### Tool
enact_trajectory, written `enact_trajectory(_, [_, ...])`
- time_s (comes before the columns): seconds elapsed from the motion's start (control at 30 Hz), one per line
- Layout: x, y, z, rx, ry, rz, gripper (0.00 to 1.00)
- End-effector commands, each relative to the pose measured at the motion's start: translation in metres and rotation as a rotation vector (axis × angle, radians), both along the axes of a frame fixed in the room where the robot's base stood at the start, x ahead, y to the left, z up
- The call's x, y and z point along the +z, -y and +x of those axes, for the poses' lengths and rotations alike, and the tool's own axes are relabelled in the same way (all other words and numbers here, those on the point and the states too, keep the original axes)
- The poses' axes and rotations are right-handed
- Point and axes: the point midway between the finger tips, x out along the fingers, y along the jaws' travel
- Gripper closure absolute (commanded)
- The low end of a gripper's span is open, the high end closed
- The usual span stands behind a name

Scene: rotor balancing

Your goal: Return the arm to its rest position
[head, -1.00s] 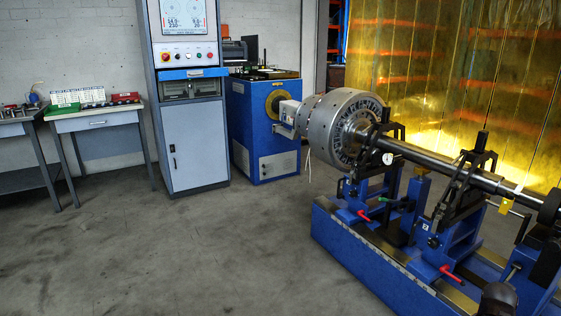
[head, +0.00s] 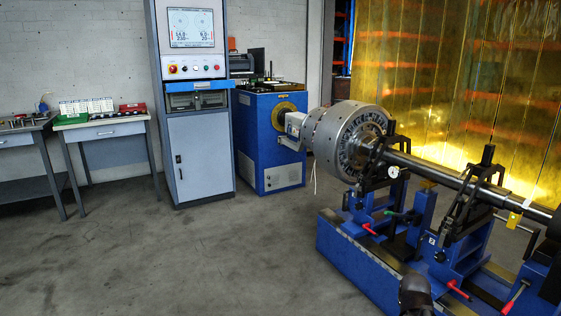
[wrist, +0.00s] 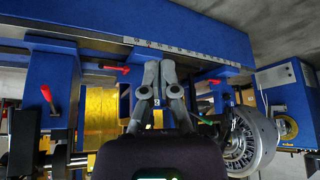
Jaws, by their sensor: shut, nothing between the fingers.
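My gripper (wrist: 158,75) shows in the wrist view with its two grey fingers together and nothing between them. In that view the blue machine bed (wrist: 190,38) with its scale strip runs across behind the fingers, and I cannot tell the distance to it. In the head view a dark rounded part of my arm shows at the bottom edge, right of centre. The fingers do not show in the head view. The rotor (head: 345,140) lies with its long shaft (head: 440,177) on the blue balancing machine (head: 345,250). The rotor also shows in the wrist view (wrist: 245,140).
A control cabinet (head: 200,150) with a screen stands at the back. Left of it are a table (head: 103,133) with trays and a workbench (head: 30,128). A yellow curtain (head: 450,90) hangs behind the machine. The grey floor (head: 200,260) at front left is clear.

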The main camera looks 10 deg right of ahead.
Motion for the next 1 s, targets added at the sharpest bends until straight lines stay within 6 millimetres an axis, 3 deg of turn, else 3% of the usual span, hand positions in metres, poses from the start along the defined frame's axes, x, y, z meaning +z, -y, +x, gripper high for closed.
enact_trajectory(0.03, [-0.002,-0.018,0.003,0.039,-0.024,0.010,1.00])
enact_trajectory(0.27, [-0.009,-0.091,0.006,0.200,-0.146,0.058,1.00])
enact_trajectory(0.6, [-0.016,-0.194,-0.009,0.445,-0.328,0.115,1.00])
enact_trajectory(0.8, [-0.017,-0.237,-0.022,0.556,-0.412,0.136,1.00])
enact_trajectory(1.0, [-0.017,-0.267,-0.034,0.639,-0.475,0.149,1.00])
